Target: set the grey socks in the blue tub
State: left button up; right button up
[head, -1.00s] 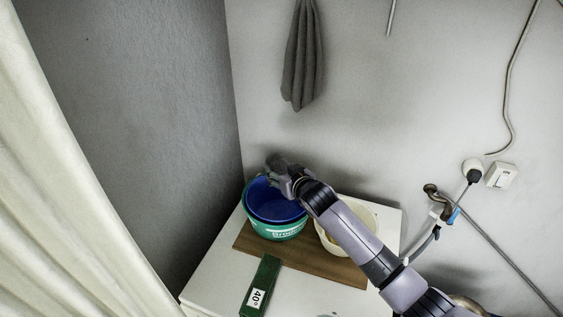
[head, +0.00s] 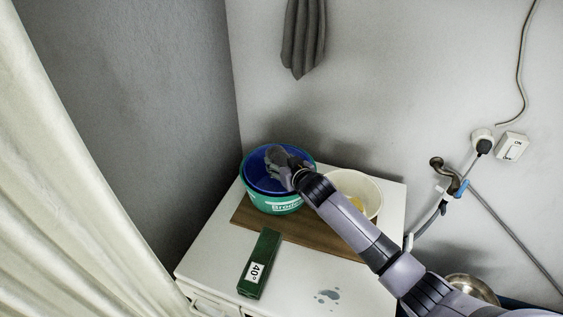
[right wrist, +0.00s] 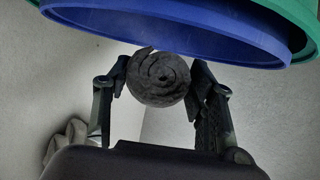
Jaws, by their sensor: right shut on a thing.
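The grey socks (head: 277,154), rolled into a dark ball, are held by my right gripper (head: 281,163) at the blue tub. In the right wrist view, the socks (right wrist: 158,78) show as a spiral roll between the two fingers (right wrist: 160,80). The blue tub (head: 255,172) sits nested in a green tub (head: 270,204) with white lettering. The blue tub (right wrist: 180,30) also shows at the top of the right wrist view. The gripper covers part of the tub's inside, and I cannot tell whether the socks touch it. My left gripper is not in view.
The tubs stand on a brown board (head: 300,230) on a white cabinet top (head: 320,275). A cream bowl (head: 368,187) with something yellow is just right, partly behind my arm. A green box (head: 258,262) lies in front. A grey cloth (head: 303,40) hangs above.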

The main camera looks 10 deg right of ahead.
aim_at(281, 157)
jog(key=shift+f+b, duration=0.8)
jog(key=shift+f, duration=0.45)
jog(key=o, duration=1.2)
jog(key=shift+r, duration=0.15)
notch_tip(281, 157, up, 7)
jog(key=p, duration=0.7)
